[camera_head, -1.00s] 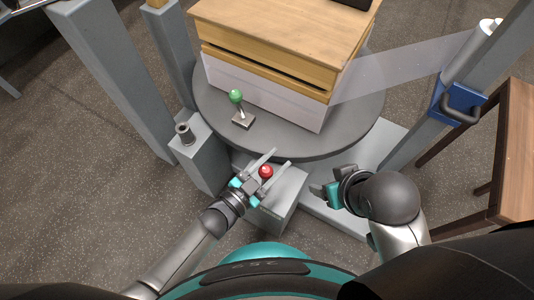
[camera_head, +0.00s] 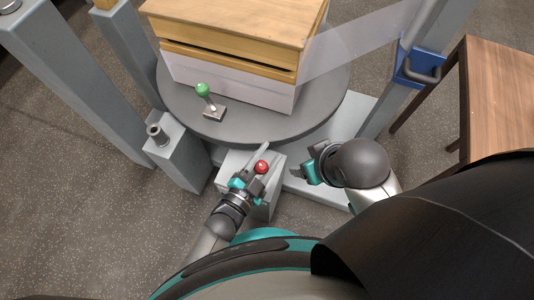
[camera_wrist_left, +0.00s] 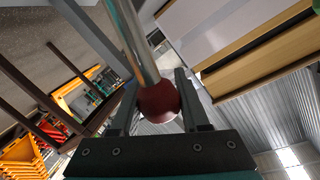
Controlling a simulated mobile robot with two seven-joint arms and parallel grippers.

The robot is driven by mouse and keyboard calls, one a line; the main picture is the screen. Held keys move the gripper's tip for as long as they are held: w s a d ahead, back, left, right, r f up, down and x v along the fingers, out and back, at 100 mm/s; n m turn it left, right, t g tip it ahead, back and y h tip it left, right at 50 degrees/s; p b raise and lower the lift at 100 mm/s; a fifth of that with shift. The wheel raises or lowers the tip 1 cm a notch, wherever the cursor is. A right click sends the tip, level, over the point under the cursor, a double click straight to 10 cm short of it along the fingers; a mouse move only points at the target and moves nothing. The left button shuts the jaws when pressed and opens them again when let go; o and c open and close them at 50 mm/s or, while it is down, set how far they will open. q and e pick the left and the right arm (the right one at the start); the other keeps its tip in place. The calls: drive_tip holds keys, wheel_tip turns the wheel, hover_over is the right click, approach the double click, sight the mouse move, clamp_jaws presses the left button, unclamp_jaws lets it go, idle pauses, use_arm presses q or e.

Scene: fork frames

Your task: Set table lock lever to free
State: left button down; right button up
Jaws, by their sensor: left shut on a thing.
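A lever with a red ball knob (camera_head: 261,167) stands at a grey box (camera_head: 235,160) below the round table's front edge. My left gripper (camera_head: 270,157) is shut on the red knob. In the left wrist view the dark red knob (camera_wrist_left: 158,102) sits between the two fingers, with its metal rod (camera_wrist_left: 133,38) running up and left. A second lever with a green ball knob (camera_head: 203,89) stands tilted on a small metal base on the grey round table (camera_head: 240,128). My right gripper (camera_head: 308,166) is right of the red knob, apart from it; its jaw gap is unclear.
A wooden-topped box (camera_head: 235,18) with a white lower part stands on the round table. A grey post with a metal peg (camera_head: 158,135) is left of the red lever. A clear panel (camera_head: 360,42) and a blue bracket (camera_head: 415,68) are at right. A wooden table (camera_head: 500,90) stands far right.

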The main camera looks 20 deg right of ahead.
use_arm(q)
drive_tip(key=shift+s+f, duration=0.1)
drive_tip(key=shift+s, duration=0.05)
drive_tip(key=shift+c, duration=2)
unclamp_jaws()
drive_tip(key=shift+d, duration=0.1)
drive_tip(key=shift+a, duration=0.2)
drive_tip(key=p+v, duration=0.5)
drive_tip(key=v, duration=1)
use_arm(e)
wheel_tip(320, 180, down, 10)
drive_tip(key=s+g, duration=0.1)
drive_tip(key=shift+s+f+g, duration=0.2)
drive_tip(key=shift+s+g, duration=0.15)
drive_tip(key=shift+g, duration=0.05)
drive_tip(key=shift+d, duration=0.15)
